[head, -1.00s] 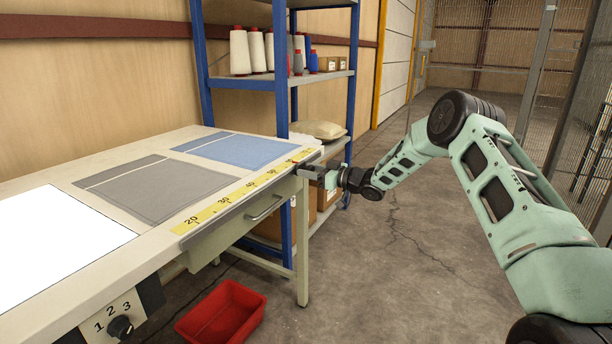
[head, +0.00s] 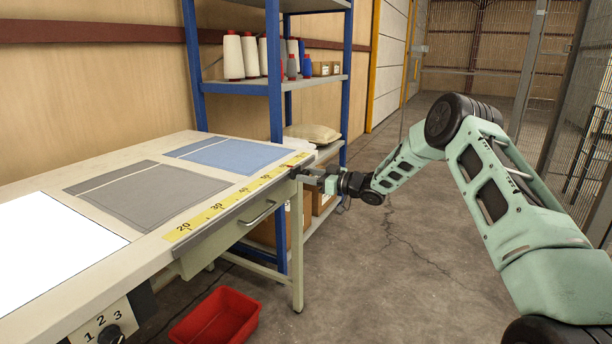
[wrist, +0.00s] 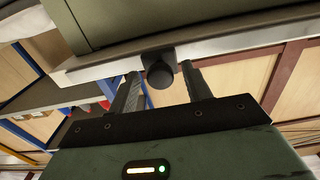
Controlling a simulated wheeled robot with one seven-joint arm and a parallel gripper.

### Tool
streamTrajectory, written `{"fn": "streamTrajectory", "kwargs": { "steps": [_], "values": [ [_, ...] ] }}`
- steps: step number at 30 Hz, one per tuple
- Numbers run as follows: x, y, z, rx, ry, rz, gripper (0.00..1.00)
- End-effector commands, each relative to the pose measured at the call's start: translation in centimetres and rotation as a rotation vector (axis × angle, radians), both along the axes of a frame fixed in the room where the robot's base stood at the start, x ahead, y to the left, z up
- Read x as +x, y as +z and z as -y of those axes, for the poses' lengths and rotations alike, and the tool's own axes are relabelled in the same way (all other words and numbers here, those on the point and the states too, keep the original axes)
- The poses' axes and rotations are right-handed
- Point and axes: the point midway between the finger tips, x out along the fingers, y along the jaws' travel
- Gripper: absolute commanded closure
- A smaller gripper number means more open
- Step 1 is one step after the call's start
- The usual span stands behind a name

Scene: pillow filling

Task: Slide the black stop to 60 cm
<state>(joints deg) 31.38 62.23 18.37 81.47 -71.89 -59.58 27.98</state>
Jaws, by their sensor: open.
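The black stop (wrist: 160,72) shows in the wrist view as a dark block with a round knob, under the table's edge. My gripper (head: 300,173) is at the far right end of the table's front edge in the head view. In the wrist view my gripper's two fingers (wrist: 160,84) are apart, one on each side of the knob, with gaps showing. The yellow scale (head: 240,202) runs along the table's front edge, with 20, 30, 40 and 50 readable and a red mark (head: 287,166) beyond 50. The stop is not clearly visible in the head view.
The table (head: 152,245) carries a grey cloth (head: 145,192) and a blue cloth (head: 235,153). A drawer handle (head: 257,213) juts out below the scale. A red bin (head: 215,318) stands on the floor. Blue shelving (head: 275,120) stands behind the table. The floor on the right is clear.

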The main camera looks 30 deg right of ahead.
Motion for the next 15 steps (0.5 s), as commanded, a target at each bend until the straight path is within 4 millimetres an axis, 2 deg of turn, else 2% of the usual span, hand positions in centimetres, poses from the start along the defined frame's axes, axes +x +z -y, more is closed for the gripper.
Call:
{"fn": "streamTrajectory", "kwargs": {
  "steps": [15],
  "values": [
    [-9.4, 0.1, 7.0, 0.001, -0.004, -0.001, 0.51]
  ]
}}
